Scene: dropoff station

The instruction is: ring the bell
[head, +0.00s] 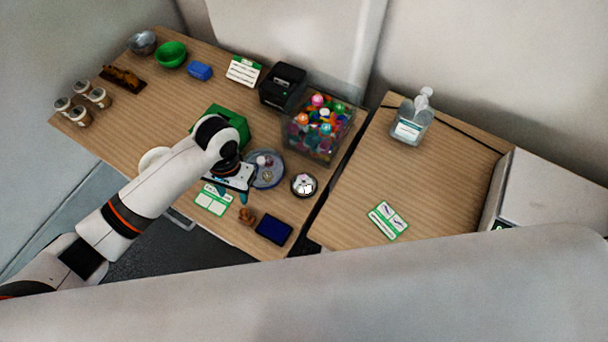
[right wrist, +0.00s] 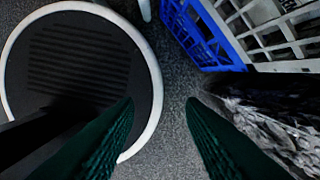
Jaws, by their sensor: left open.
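The bell (head: 304,185), a small silver dome with a dark base, stands on the left wooden table close to its right edge. My left gripper (head: 233,197) is over the table to the left of the bell and apart from it. Its fingers point down, spread and with nothing seen between them. My right gripper (right wrist: 160,104) shows in the right wrist view with its two dark green fingers wide apart and empty, above the floor. The bell is not in that view.
A round tray (head: 272,180), a brown figurine (head: 246,216) and a dark blue pad (head: 274,228) lie near the bell. A clear bin of colourful items (head: 329,146) stands behind it. In the right wrist view, a blue and white crate (right wrist: 215,52) stands nearby.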

